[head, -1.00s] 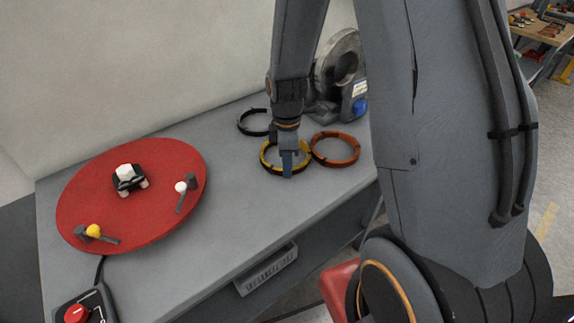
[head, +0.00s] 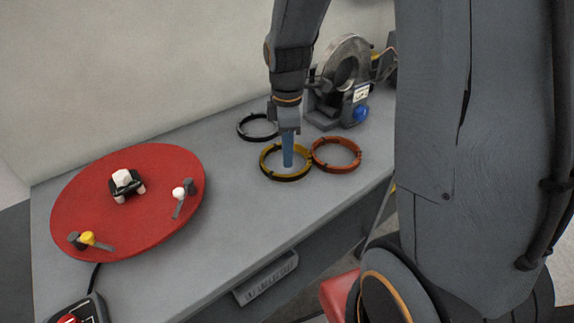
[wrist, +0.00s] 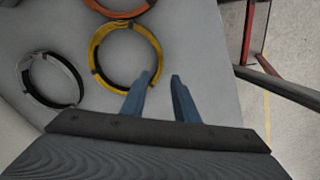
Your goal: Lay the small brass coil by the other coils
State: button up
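The brass coil, a yellow ring with dark bands (head: 268,170), lies flat on the grey bench. It also shows in the wrist view (wrist: 94,45). The orange-copper coil (head: 345,166) lies close beside it on the right; I cannot tell whether they touch. It is cut off at the top of the wrist view (wrist: 127,13). A black coil (head: 242,133) lies behind, shown lower left in the wrist view (wrist: 23,88). My gripper (head: 287,164) is above the brass coil.
A red round turntable (head: 150,225) at the left of the bench (head: 235,215) carries a few small parts. A grey machine with a large ring (head: 327,110) stands behind the coils. The bench between turntable and coils is clear. A control box (head: 92,309) sits front left.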

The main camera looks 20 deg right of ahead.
notch_tip(320, 180, up, 4)
jog(key=r, duration=0.1)
jog(key=s+f+m+t, duration=0.1)
jog(key=s+f+m, duration=0.2)
jog(key=s+m, duration=0.7)
jog(key=shift+s+a+f+m+b, duration=0.15)
jog(key=shift+s+a+m+b, duration=0.25)
jog(key=shift+m, duration=2)
jog(key=shift+w, duration=0.1)
